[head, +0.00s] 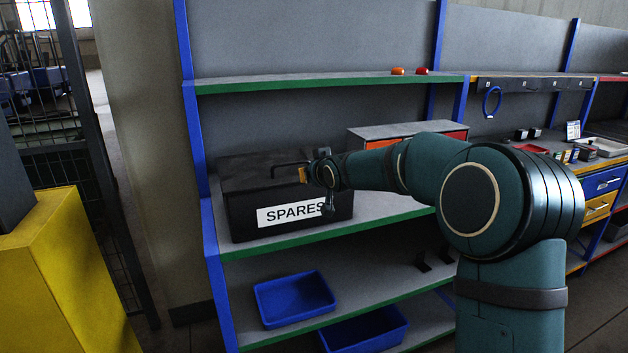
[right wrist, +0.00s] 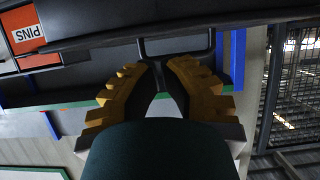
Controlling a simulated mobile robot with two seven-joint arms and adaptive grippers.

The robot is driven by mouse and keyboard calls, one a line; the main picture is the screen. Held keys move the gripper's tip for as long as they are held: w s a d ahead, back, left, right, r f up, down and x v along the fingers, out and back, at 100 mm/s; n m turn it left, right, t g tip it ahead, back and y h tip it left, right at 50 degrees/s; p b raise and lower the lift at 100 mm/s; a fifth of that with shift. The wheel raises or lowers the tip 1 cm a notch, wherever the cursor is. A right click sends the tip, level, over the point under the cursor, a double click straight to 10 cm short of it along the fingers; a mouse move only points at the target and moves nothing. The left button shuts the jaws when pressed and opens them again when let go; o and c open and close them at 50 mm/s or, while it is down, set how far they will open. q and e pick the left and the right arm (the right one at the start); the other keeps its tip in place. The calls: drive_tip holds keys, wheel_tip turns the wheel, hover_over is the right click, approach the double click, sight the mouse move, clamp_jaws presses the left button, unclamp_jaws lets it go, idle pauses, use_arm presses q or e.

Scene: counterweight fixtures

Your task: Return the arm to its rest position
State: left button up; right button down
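My right arm comes in from the right in the head view and reaches to a black box labelled SPARES (head: 240,222) on the middle shelf. My right gripper (head: 303,175) is at the front of the box, close to the dark handle (head: 288,164) on its top. In the right wrist view, the yellow fingers of my right gripper (right wrist: 160,66) stand apart with a gap between the tips. The handle (right wrist: 178,38) shows as a dark loop just beyond the tips; contact cannot be told. My left gripper is not in view.
A grey cabinet with orange drawers (head: 382,132) stands behind my forearm. Blue bins (head: 293,298) sit on the lower shelf. A blue upright (head: 213,270) edges the rack's left side. A yellow block (head: 65,270) and wire fencing (head: 75,150) stand at left. The upper shelf (head: 300,83) runs above.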

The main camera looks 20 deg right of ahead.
drive_tip(key=s+a+f+g+y, duration=0.15)
drive_tip(key=s+a+f, duration=0.25)
drive_tip(key=f, duration=0.6)
drive_tip(key=s+a+f+g, duration=0.2)
drive_tip(key=s+a+f, duration=0.2)
drive_tip(key=f, duration=0.6)
drive_tip(key=s+a+f+g+y, duration=0.15)
drive_tip(key=s+a+f, duration=0.25)
drive_tip(key=f, duration=0.5)
drive_tip(key=s+a+f+g, duration=0.2)
drive_tip(key=s+f, duration=0.3)
drive_tip(key=s, duration=0.3)
drive_tip(key=s+a+f+g+y, duration=0.1)
drive_tip(key=s+a+f, duration=0.3)
drive_tip(key=s, duration=0.5)
drive_tip(key=s+a+f+m+g, duration=0.1)
drive_tip(key=s+a+f+g, duration=0.2)
drive_tip(key=s+f, duration=0.3)
drive_tip(key=shift+s+a+g+y, duration=0.3)
drive_tip(key=shift+s+a+g, duration=0.1)
drive_tip(key=shift+s, duration=0.75)
drive_tip(key=shift+f, duration=0.1)
